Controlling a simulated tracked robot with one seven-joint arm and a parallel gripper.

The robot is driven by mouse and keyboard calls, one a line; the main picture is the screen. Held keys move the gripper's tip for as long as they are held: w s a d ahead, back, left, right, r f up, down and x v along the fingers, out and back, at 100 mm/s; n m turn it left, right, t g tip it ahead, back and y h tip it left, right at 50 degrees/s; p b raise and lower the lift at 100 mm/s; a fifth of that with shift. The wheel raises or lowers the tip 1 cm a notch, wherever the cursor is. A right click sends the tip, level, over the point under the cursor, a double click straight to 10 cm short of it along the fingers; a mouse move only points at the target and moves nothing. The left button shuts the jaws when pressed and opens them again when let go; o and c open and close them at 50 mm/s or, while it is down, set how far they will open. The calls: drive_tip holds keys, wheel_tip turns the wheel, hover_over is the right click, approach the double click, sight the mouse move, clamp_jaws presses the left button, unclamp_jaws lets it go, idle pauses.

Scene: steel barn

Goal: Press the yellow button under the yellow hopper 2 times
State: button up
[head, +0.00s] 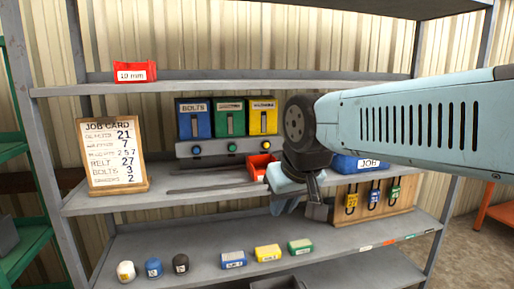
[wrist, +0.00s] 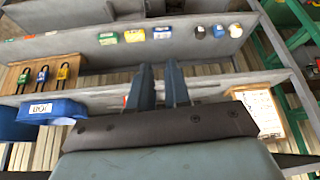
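The yellow hopper (head: 263,116) is the rightmost of three hoppers on the middle shelf in the head view. The yellow button (head: 265,145) sits on the grey strip below it. My gripper (head: 300,200) is in front of the shelf, lower and to the right of the button, and apart from it. In the wrist view my gripper (wrist: 159,68) shows two fingers with a narrow gap and nothing between them. The hoppers and buttons cannot be made out in the wrist view.
A blue hopper (head: 194,118) and a green hopper (head: 230,117) stand left of the yellow one. A red bin (head: 258,166) sits just below the button, beside my gripper. A blue JOB bin (head: 362,164) and hanging padlocks (head: 374,196) are at right. The job card (head: 112,155) stands left.

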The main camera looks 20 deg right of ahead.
sight(269, 146)
clamp_jaws()
idle(1.3)
drive_tip(key=w+d+m+t, duration=0.1)
drive_tip(key=w+d+m, duration=0.2)
drive_tip(key=w, duration=0.8)
drive_tip(key=w+d+f+m+t+h, duration=0.1)
drive_tip(key=w+d+m, duration=0.2)
drive_tip(key=w+d, duration=0.4)
drive_tip(key=w+d+f+m+t+h, duration=0.1)
drive_tip(key=w+d+m, duration=0.3)
drive_tip(key=w, duration=1.2)
drive_tip(key=shift+w+d+f, duration=0.25)
drive_tip(key=shift+w+d, duration=0.15)
drive_tip(key=shift+d, duration=0.5)
drive_tip(key=shift+w+d, duration=0.2)
drive_tip(key=shift+w, duration=1.25)
drive_tip(key=shift+w+d, duration=0.15)
drive_tip(key=shift+w, duration=1.3)
drive_tip(key=shift+w+d, duration=0.2)
drive_tip(key=shift+w, duration=1.25)
drive_tip(key=shift+w, duration=0.15)
